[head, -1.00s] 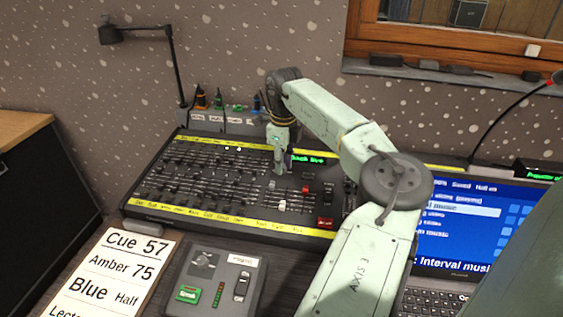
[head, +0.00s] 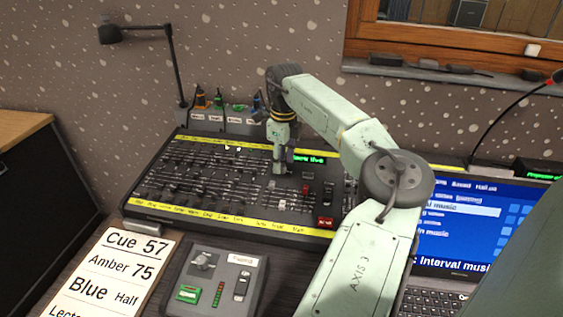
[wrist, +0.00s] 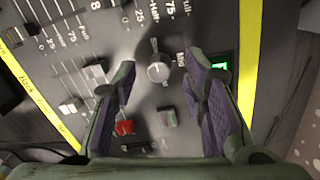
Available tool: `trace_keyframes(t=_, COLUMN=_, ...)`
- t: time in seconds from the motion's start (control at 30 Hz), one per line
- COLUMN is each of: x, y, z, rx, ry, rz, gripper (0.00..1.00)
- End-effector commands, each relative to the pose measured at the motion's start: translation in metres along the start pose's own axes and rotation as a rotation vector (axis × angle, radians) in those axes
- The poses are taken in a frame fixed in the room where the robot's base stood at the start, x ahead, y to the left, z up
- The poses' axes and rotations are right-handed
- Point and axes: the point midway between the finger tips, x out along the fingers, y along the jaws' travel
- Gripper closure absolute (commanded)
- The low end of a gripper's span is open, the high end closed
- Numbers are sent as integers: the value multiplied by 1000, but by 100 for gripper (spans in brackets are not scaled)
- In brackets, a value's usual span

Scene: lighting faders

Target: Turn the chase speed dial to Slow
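The chase speed dial, a round grey knob (wrist: 158,70), stands on the dark lighting desk (head: 160,212). In the wrist view it lies between the two purple-padded fingertips of my gripper (wrist: 160,76). The fingers are apart, with a gap on each side of the knob, and I see no contact. Small lettering around the knob is too blurred to read surely, and I cannot tell which mark it points to. In the head view my gripper (head: 280,163) points down over the right part of the desk and hides the dial.
Fader rows (head: 200,175) lie left of my gripper. A red button (wrist: 124,128) and a grey button (wrist: 167,118) sit near the dial. A lit green display (wrist: 220,68) is close to one finger. A laptop (head: 460,225) stands at the right.

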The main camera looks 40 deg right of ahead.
Motion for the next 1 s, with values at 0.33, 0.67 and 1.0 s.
trace_keyframes(t=0.33, x=-73, y=0, z=0, rx=0, ry=-1, rz=-3, gripper=60)
trace_keyframes(t=0.67, x=-108, y=0, z=0, rx=-2, ry=-1, rz=0, gripper=60)
trace_keyframes(t=1.0, x=-109, y=0, z=0, rx=-1, ry=-1, rz=0, gripper=60)
